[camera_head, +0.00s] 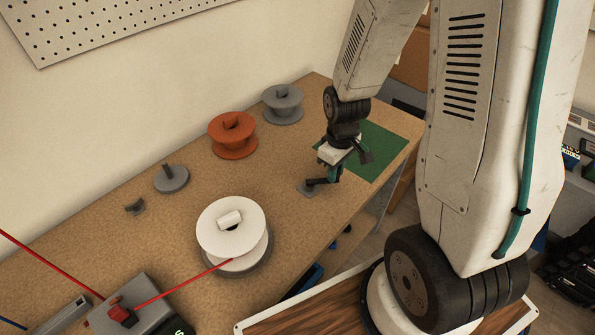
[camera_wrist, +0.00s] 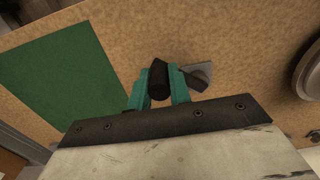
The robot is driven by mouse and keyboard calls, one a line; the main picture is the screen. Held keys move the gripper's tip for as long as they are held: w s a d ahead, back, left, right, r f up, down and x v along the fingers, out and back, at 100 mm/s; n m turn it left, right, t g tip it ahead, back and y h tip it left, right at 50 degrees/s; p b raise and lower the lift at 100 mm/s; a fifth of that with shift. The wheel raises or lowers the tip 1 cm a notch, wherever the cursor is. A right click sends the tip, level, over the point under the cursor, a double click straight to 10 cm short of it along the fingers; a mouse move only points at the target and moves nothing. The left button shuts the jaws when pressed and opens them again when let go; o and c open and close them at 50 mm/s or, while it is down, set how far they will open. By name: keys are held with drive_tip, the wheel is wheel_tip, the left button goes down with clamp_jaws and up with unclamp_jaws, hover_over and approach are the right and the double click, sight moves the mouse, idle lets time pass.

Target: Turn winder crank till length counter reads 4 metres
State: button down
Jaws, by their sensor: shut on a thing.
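The winder crank (camera_head: 318,182) has a black arm on a small grey base (camera_head: 308,190) near the bench's front edge. My gripper (camera_head: 335,172) is shut on its upright handle; in the wrist view the teal fingers stand on both sides of the black crank handle (camera_wrist: 159,80). The crank arm (camera_wrist: 190,81) runs right from the handle to the grey base (camera_wrist: 204,72). A white spool (camera_head: 226,230) stands on a grey disc, with red wire (camera_head: 185,284) running to the grey length counter (camera_head: 145,304). The counter's green display is cut off at the bottom edge, so its reading cannot be told.
An orange spool (camera_head: 233,139) and a grey spool (camera_head: 283,106) stand at the back of the bench, with a small grey spindle base (camera_head: 171,178). A green mat (camera_head: 374,151) lies right of my gripper. The bench between crank and white spool is clear.

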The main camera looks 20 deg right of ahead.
drive_tip(key=shift+s+a, duration=0.4)
drive_tip(key=shift+s, duration=0.3)
